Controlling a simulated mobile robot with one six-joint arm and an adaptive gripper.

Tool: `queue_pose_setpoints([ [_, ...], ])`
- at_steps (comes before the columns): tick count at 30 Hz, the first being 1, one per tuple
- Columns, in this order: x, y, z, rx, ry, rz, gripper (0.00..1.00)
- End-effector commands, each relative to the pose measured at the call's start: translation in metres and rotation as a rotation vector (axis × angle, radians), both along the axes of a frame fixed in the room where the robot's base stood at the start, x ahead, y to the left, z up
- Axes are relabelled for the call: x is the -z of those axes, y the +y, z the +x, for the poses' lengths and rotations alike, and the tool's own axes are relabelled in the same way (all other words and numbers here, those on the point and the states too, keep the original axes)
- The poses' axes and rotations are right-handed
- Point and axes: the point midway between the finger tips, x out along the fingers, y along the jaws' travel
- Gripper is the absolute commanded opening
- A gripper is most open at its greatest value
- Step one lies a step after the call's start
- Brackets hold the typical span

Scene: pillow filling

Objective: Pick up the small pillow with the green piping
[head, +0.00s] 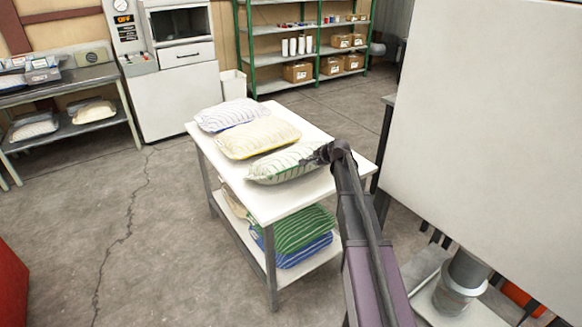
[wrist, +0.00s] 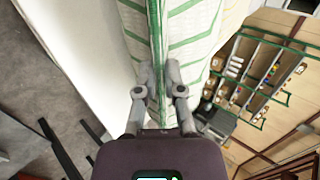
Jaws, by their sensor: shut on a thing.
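The small pillow with the green piping (head: 283,166) is pale with green stripes and lies at the near end of the white table top (head: 268,204). In the wrist view the pillow (wrist: 195,35) fills the top middle, with its green-edged seam running down between the fingers. My gripper (head: 325,152) reaches in from the right in the head view. In the wrist view my gripper (wrist: 160,95) is shut on the pillow's piped edge, one finger on each side. From the head view I cannot tell whether the pillow touches the table all along its underside.
A yellow-piped pillow (head: 258,137) and a blue-striped pillow (head: 226,114) lie behind it on the table. Darker green (head: 300,229) and blue (head: 301,252) striped pillows lie on the lower shelf. A large white cabinet (head: 480,120) stands close on the right.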

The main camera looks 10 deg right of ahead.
Motion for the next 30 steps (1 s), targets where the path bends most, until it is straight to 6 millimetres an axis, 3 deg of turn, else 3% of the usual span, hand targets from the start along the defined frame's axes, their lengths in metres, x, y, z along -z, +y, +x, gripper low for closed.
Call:
queue_pose_setpoints([
  [30,-0.084,0.000,0.000,0.000,0.058,-0.027,0.00],
])
